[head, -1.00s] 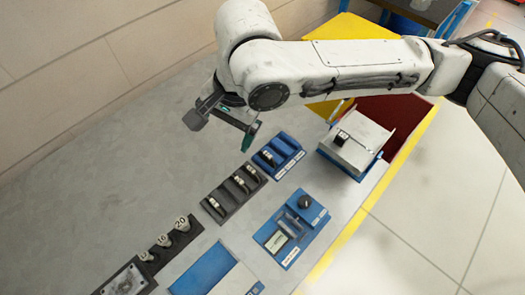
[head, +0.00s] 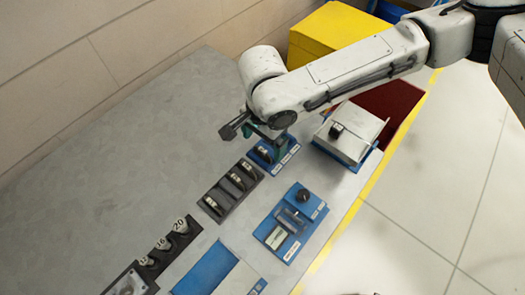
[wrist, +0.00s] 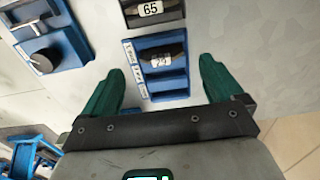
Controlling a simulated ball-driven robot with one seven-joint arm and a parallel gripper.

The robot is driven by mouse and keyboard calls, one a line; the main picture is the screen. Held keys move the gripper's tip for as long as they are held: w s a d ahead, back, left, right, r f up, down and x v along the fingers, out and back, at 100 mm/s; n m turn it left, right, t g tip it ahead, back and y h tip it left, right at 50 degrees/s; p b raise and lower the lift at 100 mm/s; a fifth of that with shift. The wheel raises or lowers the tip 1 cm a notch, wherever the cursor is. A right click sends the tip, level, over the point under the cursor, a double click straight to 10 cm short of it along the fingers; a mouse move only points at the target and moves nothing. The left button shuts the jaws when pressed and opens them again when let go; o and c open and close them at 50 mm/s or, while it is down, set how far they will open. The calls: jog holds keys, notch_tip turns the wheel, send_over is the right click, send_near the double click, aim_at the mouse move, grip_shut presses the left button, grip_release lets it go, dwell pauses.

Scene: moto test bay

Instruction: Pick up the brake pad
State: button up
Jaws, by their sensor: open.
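A dark piece with a white number label, which looks like a brake pad (wrist: 162,61), lies in the far slot of a blue slotted tray (wrist: 166,86). In the head view the pad (head: 264,152) shows small in that blue tray (head: 288,148), partly under my gripper (head: 262,131). In the wrist view my gripper (wrist: 160,68) is open, with one green finger on each side of the tray and the pad between the fingertips. Nothing is held. The height of the fingertips above the pad is hard to tell.
A dark rack (head: 227,196) with similar labelled pieces stands beside the tray; a piece marked 65 (wrist: 149,9) shows there. A blue board with a black knob (head: 303,196) and a white-topped box (head: 350,130) are nearby. The grey bench at left (head: 130,150) is clear.

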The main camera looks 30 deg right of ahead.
aim_at(262, 150)
jog(key=shift+w+f, duration=0.1)
jog(key=shift+f, duration=1.55)
jog(key=c, duration=1.2)
